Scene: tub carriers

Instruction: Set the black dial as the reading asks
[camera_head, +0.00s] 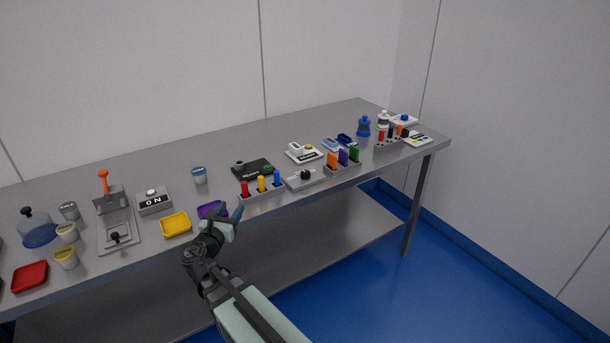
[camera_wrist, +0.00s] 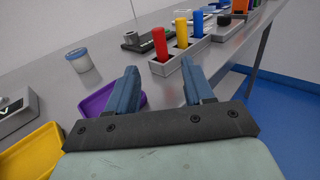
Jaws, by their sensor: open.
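A black round dial (camera_head: 305,175) sits on a low grey box (camera_head: 292,183) near the table's front edge, right of the peg block; it also shows small in the wrist view (camera_wrist: 225,18). A flat black box (camera_head: 262,169) with a dark knob (camera_head: 239,163) stands behind the peg block; in the wrist view its knob (camera_wrist: 131,35) shows at the top. Any reading or scale marks are too small to make out. My gripper (camera_head: 226,217) is open and empty at the front edge, left of both; its fingers (camera_wrist: 158,68) point toward the peg block.
The peg block (camera_head: 262,194) holds red, yellow and blue pegs, close ahead of my gripper. A purple tray (camera_head: 211,209) and a yellow tray (camera_head: 176,225) lie at its left. A lidded tub (camera_head: 199,175) stands behind. The table's back middle is clear.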

